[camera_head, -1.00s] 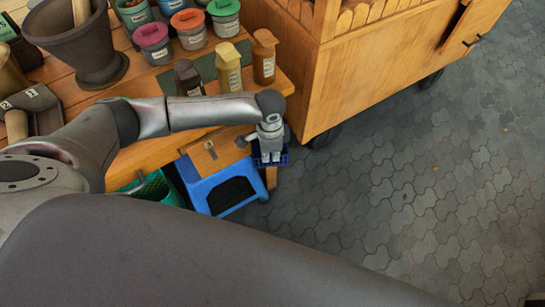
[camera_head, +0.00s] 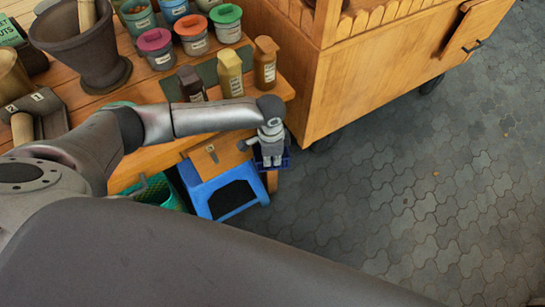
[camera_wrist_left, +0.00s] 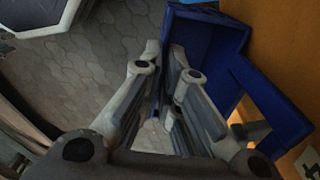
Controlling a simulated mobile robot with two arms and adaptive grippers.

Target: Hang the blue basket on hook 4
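The blue basket (camera_wrist_left: 210,42) is at the upper right of the left wrist view, close to a wooden face, with its open blue frame side reaching down to the right. In the head view the basket (camera_head: 287,160) shows as small blue edges around my left gripper (camera_head: 272,164), below the table corner. My left gripper (camera_wrist_left: 165,52) has its fingers close together at the basket's near wall and appears shut on it; the fingers hide part of the contact. A white label with a 4 (camera_wrist_left: 311,164) is at the lower right. Hook 4 itself is not clear. My right gripper is out of view.
The table holds a mortar (camera_head: 85,45), jars and bottles. A wooden cart (camera_head: 370,70) stands right of the gripper. The paved floor further right is clear.

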